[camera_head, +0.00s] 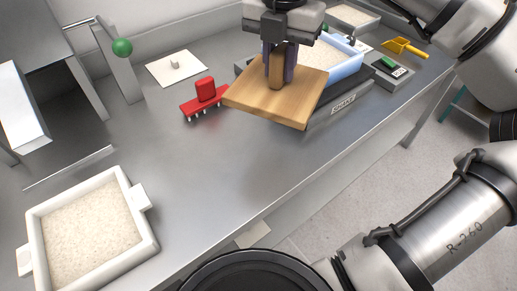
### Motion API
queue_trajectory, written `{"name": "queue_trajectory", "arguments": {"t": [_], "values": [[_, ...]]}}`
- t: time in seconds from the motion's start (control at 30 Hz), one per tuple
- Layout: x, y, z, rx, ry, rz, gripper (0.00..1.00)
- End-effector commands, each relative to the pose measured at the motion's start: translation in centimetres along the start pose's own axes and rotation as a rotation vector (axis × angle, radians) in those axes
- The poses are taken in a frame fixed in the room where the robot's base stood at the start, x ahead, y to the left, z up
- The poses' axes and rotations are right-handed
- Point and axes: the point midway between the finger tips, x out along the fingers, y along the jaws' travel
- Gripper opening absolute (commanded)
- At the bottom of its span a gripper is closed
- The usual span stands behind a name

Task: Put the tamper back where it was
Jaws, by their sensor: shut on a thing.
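The tamper (272,99) is a flat square wooden board with an upright wooden handle in its middle. My gripper (278,68) is shut on the handle and holds the tamper, slightly tilted, at the upper middle of the view. The tamper overlaps a dark scale-like platform with a label plate (343,105) and part of a pale blue tray (347,68) of white grains behind it. I cannot tell how high the board is above what lies beneath it.
A red toothed tool (205,96) stands just left of the tamper. A white sheet with a small knob (176,68) lies behind it. A white tray (149,243) of grains is at lower left. A yellow scoop (404,47) lies at upper right. The steel table's middle is clear.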

Motion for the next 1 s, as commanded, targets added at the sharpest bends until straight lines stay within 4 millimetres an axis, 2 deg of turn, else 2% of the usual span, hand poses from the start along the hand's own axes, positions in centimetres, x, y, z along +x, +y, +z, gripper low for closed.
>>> {"name": "queue_trajectory", "arguments": {"t": [0.03,0.1,0.23,0.33,0.8,1.0], "values": [[-0.8,1.5,-0.7,0.008,-0.001,0.001,0.04],[-1.7,2.9,-1.6,0.033,0.001,0.001,0.04],[-2.4,4.2,-2.5,0.063,0.002,0.002,0.04],[-1.6,4.5,-2.7,0.072,0.004,0.0,0.04],[10.2,4.4,-2.8,0.072,0.006,0.0,0.04],[12.8,4.4,-2.7,0.074,0.003,0.001,0.04]]}}
